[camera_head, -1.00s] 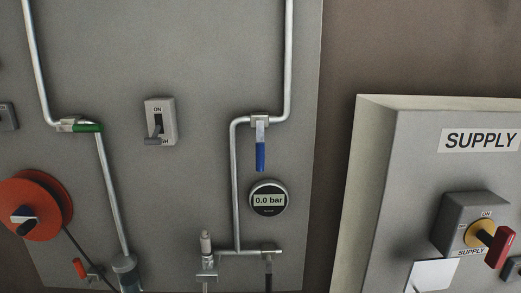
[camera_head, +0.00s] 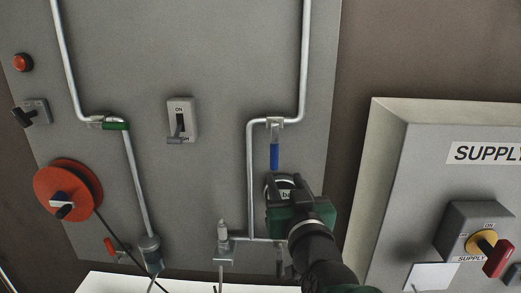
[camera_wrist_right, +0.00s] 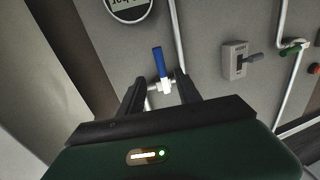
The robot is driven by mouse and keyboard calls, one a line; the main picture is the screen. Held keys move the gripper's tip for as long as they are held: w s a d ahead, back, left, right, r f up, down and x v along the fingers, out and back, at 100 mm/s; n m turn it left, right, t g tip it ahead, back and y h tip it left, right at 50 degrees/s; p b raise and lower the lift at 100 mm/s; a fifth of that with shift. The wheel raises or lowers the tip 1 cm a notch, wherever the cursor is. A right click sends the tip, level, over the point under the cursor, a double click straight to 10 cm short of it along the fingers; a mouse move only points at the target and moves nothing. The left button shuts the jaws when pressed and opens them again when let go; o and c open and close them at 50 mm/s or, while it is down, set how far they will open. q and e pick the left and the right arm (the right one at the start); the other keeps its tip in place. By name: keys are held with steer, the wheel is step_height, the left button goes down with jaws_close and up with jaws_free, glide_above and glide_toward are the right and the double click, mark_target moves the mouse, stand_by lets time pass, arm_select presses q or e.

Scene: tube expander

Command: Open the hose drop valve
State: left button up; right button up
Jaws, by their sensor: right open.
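A valve with a blue lever (camera_head: 274,156) sits on the right-hand pipe (camera_head: 250,180) of the grey panel. Its lever hangs straight down from a metal valve body (camera_head: 275,121). A second valve with a green lever (camera_head: 116,126) sits on the left pipe, its lever lying sideways. My right gripper (camera_head: 280,180) is just below the blue lever and partly covers the pressure gauge. In the right wrist view, the open fingers (camera_wrist_right: 161,88) appear either side of the blue lever's valve (camera_wrist_right: 160,68), with no visible contact. My left gripper is not in view.
An ON switch (camera_head: 182,120) is between the pipes. An orange reel (camera_head: 67,191) is at the left. A supply box (camera_head: 430,180) with a red-handled rotary switch (camera_head: 497,258) juts out at the right. The panel between the two pipes is mostly clear.

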mark_target(272, 153)
steer(key=w+a+p, duration=0.1)
steer(key=w, duration=0.3)
steer(key=w+a+p, duration=0.1)
steer(key=w+p, duration=0.1)
steer(key=w, duration=0.3)
steer(key=w+a+p, duration=0.1)
steer(key=w, duration=0.4)
steer(key=shift+w+p, duration=0.1)
steer(key=shift+p, duration=0.2)
steer(key=shift+w+f, duration=0.2)
steer(key=shift+w, duration=0.25)
jaws_close()
